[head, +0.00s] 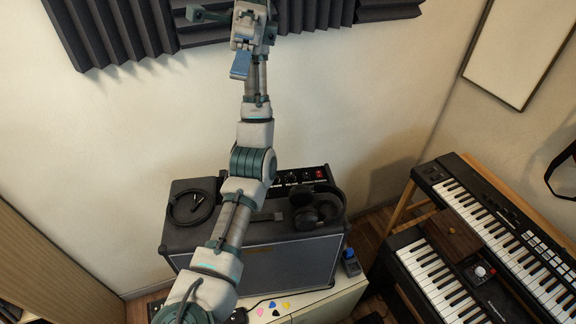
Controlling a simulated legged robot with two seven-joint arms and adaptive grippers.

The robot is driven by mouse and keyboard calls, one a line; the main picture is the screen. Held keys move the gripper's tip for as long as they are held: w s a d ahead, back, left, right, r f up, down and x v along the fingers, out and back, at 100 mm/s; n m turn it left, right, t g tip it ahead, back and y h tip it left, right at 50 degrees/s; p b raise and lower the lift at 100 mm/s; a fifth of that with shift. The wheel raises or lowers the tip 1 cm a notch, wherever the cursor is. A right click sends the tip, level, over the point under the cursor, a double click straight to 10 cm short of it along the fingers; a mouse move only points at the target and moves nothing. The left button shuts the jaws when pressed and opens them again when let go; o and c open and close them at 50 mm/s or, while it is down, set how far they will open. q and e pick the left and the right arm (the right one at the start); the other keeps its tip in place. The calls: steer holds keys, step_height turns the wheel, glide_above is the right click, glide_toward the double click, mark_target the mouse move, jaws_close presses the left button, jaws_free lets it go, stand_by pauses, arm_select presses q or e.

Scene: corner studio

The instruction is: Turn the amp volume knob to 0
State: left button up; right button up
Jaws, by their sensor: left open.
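The amp (285,262) is a dark box with a grey front, standing on a pale low cabinet against the wall. Its control panel (298,178) runs along the back top edge, with small knobs and a red switch; my arm covers its left part. The volume knob cannot be told apart from the other knobs, and its setting is too small to read. My left gripper (228,40) is open and empty, high up in front of the wall near the top edge, well apart from the amp. My left arm crosses in front of the amp. My right gripper is out of view.
Headphones (318,209) and a coiled cable (191,208) lie on the amp top. A blue pedal (351,263) and several picks are by the amp on the cabinet (325,301). Keyboards (430,272) stand at right. Dark foam panels (118,32) line the upper wall.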

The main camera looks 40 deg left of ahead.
arm_select(q)
steer(key=w+d+f+n+t+h+p, duration=0.1)
steer(key=w+d+f+n+t+h, duration=0.15)
steer(key=w+d+n+t, duration=0.4)
steer(key=w+d+f+n+t+y+p, duration=0.25)
steer(key=w+f+n+t, duration=0.45)
steer(key=w+f+n, duration=0.45)
steer(key=n+y+p, duration=0.2)
steer(key=n+y, duration=0.3)
steer(key=y, duration=0.7)
glide_above(289, 173)
step_height(289, 173, down, 22)
step_height(289, 173, down, 17)
steer(key=shift+f, duration=0.1)
steer(key=shift+d, duration=0.5)
steer(key=shift+d+r, duration=0.15)
steer(key=shift+r, duration=0.05)
steer(key=c, duration=0.7)
steer(key=shift+s, duration=0.1)
jaws_close()
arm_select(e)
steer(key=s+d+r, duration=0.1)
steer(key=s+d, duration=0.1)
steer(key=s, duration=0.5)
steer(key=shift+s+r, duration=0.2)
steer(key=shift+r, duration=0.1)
